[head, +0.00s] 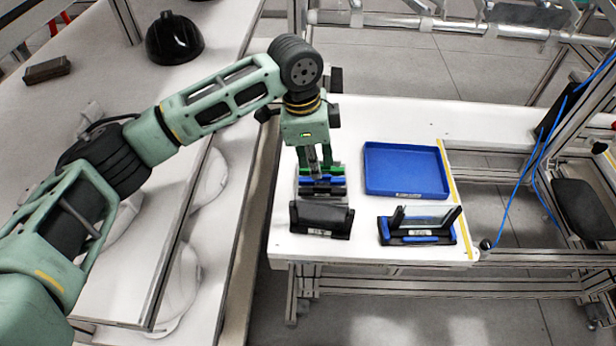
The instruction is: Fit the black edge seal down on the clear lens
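A clear lens (425,211) appears to stand in a black and blue fixture (418,235) at the table's front right, between two dark uprights. My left gripper (315,168) points down over a small rack with green, blue and dark strips (322,186) on the left of the table. Its fingertips are at or just above the strips. A dark narrow piece shows between the fingers, but I cannot tell whether they close on it. The black edge seal cannot be picked out for certain; it may be among the dark strips. My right gripper is out of view.
A dark, tilted holder (320,217) stands in front of the rack. An empty blue tray (405,169) lies right of the rack. A yellow line (456,200) runs near the table's right side. A black helmet shell (174,38) sits on the left bench.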

